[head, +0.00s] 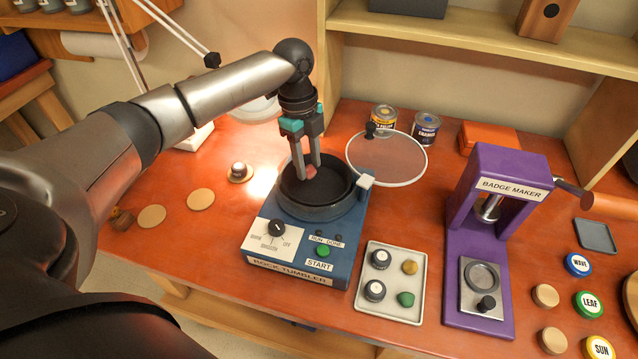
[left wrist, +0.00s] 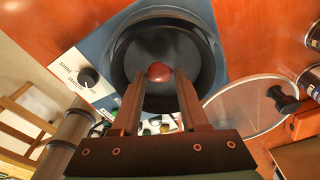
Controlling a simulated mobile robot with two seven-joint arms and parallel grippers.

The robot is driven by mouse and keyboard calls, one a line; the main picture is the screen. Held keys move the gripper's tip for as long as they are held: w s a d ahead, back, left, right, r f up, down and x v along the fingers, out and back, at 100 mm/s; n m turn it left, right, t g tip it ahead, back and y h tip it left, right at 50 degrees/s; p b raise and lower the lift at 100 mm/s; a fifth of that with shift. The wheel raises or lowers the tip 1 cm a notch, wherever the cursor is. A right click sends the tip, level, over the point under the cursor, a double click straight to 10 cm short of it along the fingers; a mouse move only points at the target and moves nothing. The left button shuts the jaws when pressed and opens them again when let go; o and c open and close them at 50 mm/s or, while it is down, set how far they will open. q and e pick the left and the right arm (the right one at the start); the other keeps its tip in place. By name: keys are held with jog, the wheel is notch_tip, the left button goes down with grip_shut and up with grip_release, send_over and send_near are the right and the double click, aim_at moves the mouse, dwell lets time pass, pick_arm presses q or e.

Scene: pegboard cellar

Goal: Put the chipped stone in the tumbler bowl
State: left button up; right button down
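The reddish chipped stone (head: 310,172) is between the fingertips of my left gripper (head: 310,170), with a finger on each side. My left gripper points down into the dark round tumbler bowl (head: 335,212) on the blue rock tumbler (head: 300,262). In the left wrist view the stone (left wrist: 159,72) sits between the fingertips (left wrist: 158,75), over the dark bowl (left wrist: 208,62). The fingers appear closed to the stone's width. The bowl is open at the top. My right gripper is not in view.
A clear round lid (head: 388,160) lies right of the bowl. A purple badge maker (head: 495,235) stands farther right. Paint tins (head: 425,128) stand behind the lid.

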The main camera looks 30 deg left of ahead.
pick_arm(q)
jog(key=o, duration=0.4)
jog(key=shift+o, duration=0.2)
notch_tip(320, 180, up, 15)
jog(key=a, duration=0.1)
jog(key=shift+a+p, duration=0.4)
jog(key=shift+p, duration=0.05)
jog(key=shift+w, duration=0.1)
